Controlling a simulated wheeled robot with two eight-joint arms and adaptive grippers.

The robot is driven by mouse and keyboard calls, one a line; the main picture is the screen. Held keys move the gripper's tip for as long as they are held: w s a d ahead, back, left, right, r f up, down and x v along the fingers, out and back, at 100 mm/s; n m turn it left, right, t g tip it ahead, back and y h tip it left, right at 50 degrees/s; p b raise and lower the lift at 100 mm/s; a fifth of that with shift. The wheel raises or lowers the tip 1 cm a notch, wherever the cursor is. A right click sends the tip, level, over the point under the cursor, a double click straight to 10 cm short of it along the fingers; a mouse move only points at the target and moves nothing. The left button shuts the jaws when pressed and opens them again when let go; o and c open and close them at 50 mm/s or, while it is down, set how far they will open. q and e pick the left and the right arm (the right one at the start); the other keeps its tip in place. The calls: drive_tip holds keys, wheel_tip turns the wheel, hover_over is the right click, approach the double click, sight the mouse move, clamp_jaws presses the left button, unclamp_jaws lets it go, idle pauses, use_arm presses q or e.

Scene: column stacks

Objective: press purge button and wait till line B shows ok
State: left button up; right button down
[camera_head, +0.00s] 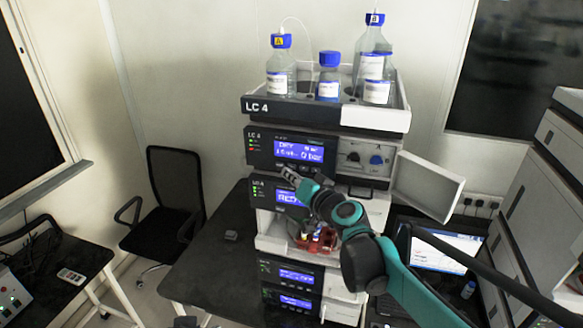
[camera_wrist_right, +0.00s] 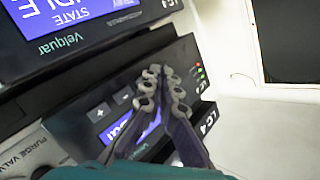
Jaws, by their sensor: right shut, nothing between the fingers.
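The pump module (camera_head: 262,150) has a blue display (camera_head: 299,151), a row of small buttons below it and several small lights. Its top line seems to read "DRY"; the rest is too small to read surely. The module's panel, marked LC 4, shows upside down in the right wrist view (camera_wrist_right: 72,135), with plus and minus buttons (camera_wrist_right: 111,104). My right gripper (camera_head: 287,172) is shut and empty at the module's lower edge. In the wrist view its fingertips (camera_wrist_right: 163,78) cover part of the button row and display. I cannot tell whether they touch a button, or which button is purge.
A lower module display (camera_head: 290,197) reads "RED" or similar, partly hidden by my arm. An open white door (camera_head: 427,184) sticks out at right. Bottles (camera_head: 281,75) stand on top; a chair (camera_head: 173,195) is left.

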drive_tip(key=shift+w, duration=0.1)
drive_tip(key=shift+w+d, duration=0.1)
drive_tip(key=shift+w, duration=0.25)
drive_tip(key=shift+w+d, duration=0.15)
drive_tip(key=shift+w, duration=0.2)
idle(0.9)
drive_tip(key=shift+s, duration=0.1)
drive_tip(key=shift+s+a, duration=0.25)
drive_tip(key=shift+s, duration=0.5)
drive_tip(key=s, duration=0.1)
drive_tip(key=s+a, duration=0.1)
drive_tip(key=s, duration=0.2)
drive_tip(key=shift+s+a+p, duration=0.3)
drive_tip(key=shift+s+p, duration=0.05)
